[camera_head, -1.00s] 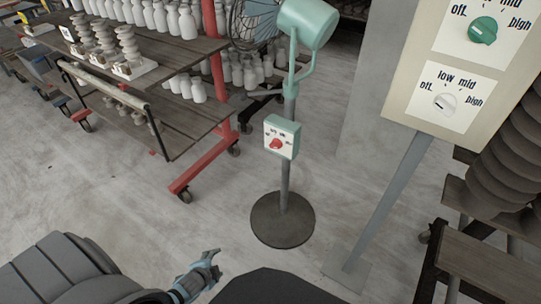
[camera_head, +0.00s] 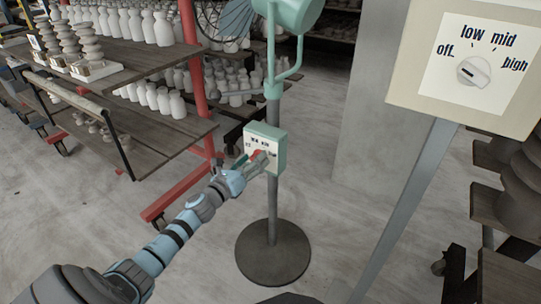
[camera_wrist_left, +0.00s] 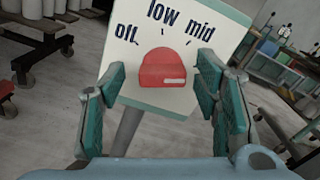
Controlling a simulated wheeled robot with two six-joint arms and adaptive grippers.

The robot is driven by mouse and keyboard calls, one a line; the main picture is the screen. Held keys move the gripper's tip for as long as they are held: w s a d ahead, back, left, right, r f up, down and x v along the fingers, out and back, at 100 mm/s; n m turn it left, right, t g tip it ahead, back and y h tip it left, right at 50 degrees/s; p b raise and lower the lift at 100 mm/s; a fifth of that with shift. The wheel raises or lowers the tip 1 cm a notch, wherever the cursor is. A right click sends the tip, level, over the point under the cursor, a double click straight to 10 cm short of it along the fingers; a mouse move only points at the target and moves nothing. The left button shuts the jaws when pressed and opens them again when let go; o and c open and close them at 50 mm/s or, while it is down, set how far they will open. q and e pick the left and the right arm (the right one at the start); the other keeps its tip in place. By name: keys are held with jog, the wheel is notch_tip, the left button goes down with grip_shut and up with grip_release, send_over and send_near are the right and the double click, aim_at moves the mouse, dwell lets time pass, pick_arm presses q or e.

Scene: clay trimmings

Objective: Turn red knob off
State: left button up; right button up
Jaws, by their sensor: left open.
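The red knob (camera_head: 256,154) is on the white face of a small teal control box (camera_head: 282,150) on a stand. In the left wrist view the red knob (camera_wrist_left: 162,66) is large and central, below the labels "off", "low" and "mid". Its white mark lies at its lower right, away from "off". My left gripper (camera_head: 250,166) is at the front of the box. In the left wrist view the left gripper (camera_wrist_left: 160,95) is open, with one teal finger on each side of the knob. The right finger hides part of the face. My right gripper is not in view.
The box's stand has a round dark base (camera_head: 272,252) and a teal lamp-like head (camera_head: 296,14). A red-framed cart (camera_head: 170,195) with pale bottles stands at the left. A larger panel (camera_head: 400,85) with a white knob (camera_head: 473,71) is at the right. Grey floor lies between.

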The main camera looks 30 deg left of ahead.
pick_arm(q)
jog(key=shift+w+r, duration=0.1)
jog(key=shift+w, duration=0.2)
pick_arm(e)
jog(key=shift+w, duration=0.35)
pick_arm(q)
jog(key=shift+c, duration=0.4)
jog(key=c, duration=1.1)
jog(key=shift+o, duration=0.2)
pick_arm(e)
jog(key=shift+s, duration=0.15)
